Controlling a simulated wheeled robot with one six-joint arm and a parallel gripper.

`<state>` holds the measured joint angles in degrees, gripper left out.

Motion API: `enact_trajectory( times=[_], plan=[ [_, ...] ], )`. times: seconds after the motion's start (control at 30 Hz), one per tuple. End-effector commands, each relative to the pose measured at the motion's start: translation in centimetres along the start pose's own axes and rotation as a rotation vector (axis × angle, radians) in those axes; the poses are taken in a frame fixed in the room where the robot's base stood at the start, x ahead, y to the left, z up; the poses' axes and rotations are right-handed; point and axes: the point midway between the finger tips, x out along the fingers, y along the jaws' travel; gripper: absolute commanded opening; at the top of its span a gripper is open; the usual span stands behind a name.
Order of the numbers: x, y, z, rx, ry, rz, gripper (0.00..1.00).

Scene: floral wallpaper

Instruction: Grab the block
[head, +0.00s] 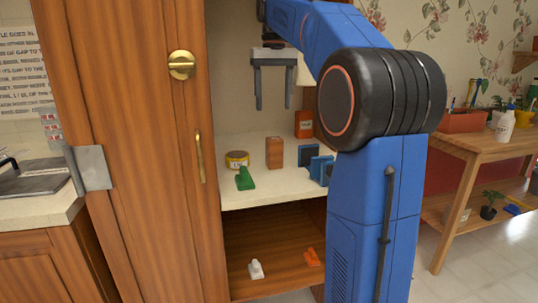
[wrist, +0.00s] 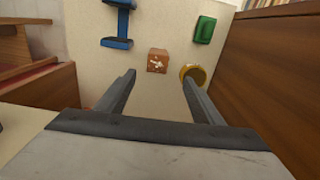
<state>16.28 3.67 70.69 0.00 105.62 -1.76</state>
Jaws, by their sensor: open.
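A brown wooden block (head: 275,153) stands upright on the cream shelf inside the cabinet. In the wrist view the block (wrist: 157,62) shows its top face with a pale mark, just beyond the gap between the fingertips. My gripper (head: 273,102) is open and empty, fingers pointing down, above the shelf and higher than the block. Both fingers of my gripper (wrist: 159,80) also show in the wrist view, apart from the block.
A yellow-rimmed can (head: 237,159) and a green object (head: 245,179) are left of the block. Blue objects (head: 309,156) stand close on its right, a red-orange box (head: 304,124) behind. The cabinet door (head: 130,120) is at left. White (head: 256,269) and orange (head: 312,257) items lie below.

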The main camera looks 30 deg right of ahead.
Motion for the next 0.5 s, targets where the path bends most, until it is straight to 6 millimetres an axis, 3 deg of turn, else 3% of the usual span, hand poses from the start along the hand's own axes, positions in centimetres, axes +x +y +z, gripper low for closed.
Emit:
enact_trajectory(
  times=[0.5],
  plan=[
    [8.3, 0.0, 0.1, 0.000, -0.003, 0.000, 0.61]
  ],
)
